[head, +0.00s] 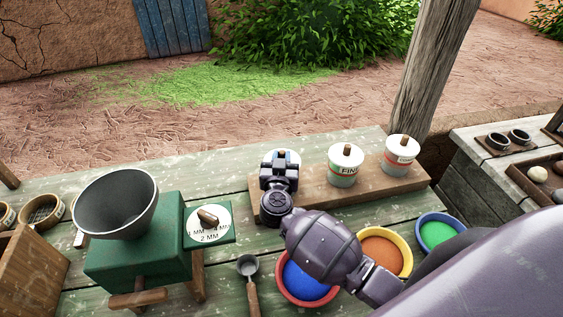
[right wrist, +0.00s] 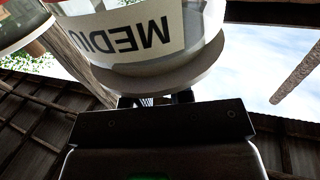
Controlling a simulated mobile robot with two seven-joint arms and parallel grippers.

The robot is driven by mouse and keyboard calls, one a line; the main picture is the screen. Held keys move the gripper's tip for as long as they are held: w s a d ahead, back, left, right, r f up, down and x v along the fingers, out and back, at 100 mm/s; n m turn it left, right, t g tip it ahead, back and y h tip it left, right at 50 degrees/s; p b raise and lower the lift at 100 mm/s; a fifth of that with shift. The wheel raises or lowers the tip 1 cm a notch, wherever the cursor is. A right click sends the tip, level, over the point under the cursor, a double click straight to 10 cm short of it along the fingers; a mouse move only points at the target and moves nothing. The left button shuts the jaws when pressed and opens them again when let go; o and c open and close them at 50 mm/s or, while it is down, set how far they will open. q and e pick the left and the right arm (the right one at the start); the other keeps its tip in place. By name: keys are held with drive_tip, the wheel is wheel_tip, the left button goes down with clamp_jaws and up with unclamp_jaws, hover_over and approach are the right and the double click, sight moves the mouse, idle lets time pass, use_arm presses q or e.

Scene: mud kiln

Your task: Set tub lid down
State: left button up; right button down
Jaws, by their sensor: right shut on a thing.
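My right gripper (head: 281,160) is at the left end of the wooden board, over a tub mostly hidden behind it. It is shut on the tub lid (right wrist: 170,82), which shows as a pale disc in the right wrist view. The tub (right wrist: 130,38), labelled "MEDIU...", appears upside down there, right against the lid. I cannot tell whether the lid rests fully on the rim or sits slightly apart. The gripper's fingers (right wrist: 155,100) show in part below the lid. My left gripper is not in view.
Two lidded tubs, one marked "FIN..." (head: 344,168) and another (head: 400,155), stand to the right on the board (head: 320,195). Bowls of blue (head: 303,283), orange (head: 381,254) and green (head: 438,234) powder are in front. A green grinder (head: 137,262) and ladle (head: 248,266) are left.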

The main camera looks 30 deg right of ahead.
drive_tip(key=shift+f, duration=0.5)
drive_tip(key=shift+f, duration=0.2)
drive_tip(key=c, duration=1)
unclamp_jaws()
